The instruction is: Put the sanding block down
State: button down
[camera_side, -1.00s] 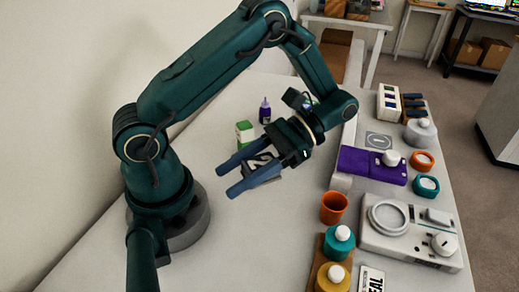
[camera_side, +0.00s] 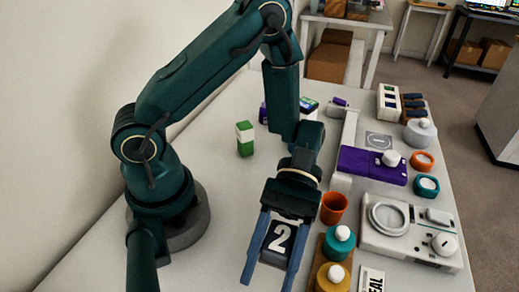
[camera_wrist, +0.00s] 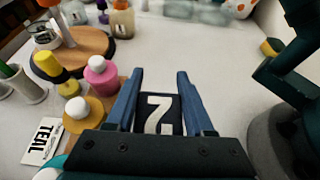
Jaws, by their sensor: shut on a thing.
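The sanding block (camera_side: 280,238) is a dark block with a white "2" on its face. My gripper (camera_side: 268,282) is shut on it, with one blue finger along each side. In the wrist view the block (camera_wrist: 158,114) sits between the fingers of my gripper (camera_wrist: 160,74), close to the palm. The fingers point down toward the near part of the white table (camera_side: 215,245). The block's underside is hidden, and I cannot tell whether it touches the table.
An orange cup (camera_side: 333,208), a teal jar (camera_side: 339,243) and a yellow jar (camera_side: 332,277) stand close to the right of my gripper. A white-and-green block (camera_side: 245,138) stands further back. The table left of my gripper is clear.

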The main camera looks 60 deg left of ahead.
jog(key=shift+x, duration=1.05)
jog(key=shift+w+d+f, duration=0.1)
jog(key=shift+d+f, duration=0.1)
jog(key=shift+f, duration=2)
jog(key=shift+f, duration=0.1)
jog(key=shift+c, duration=1.4)
grip_release()
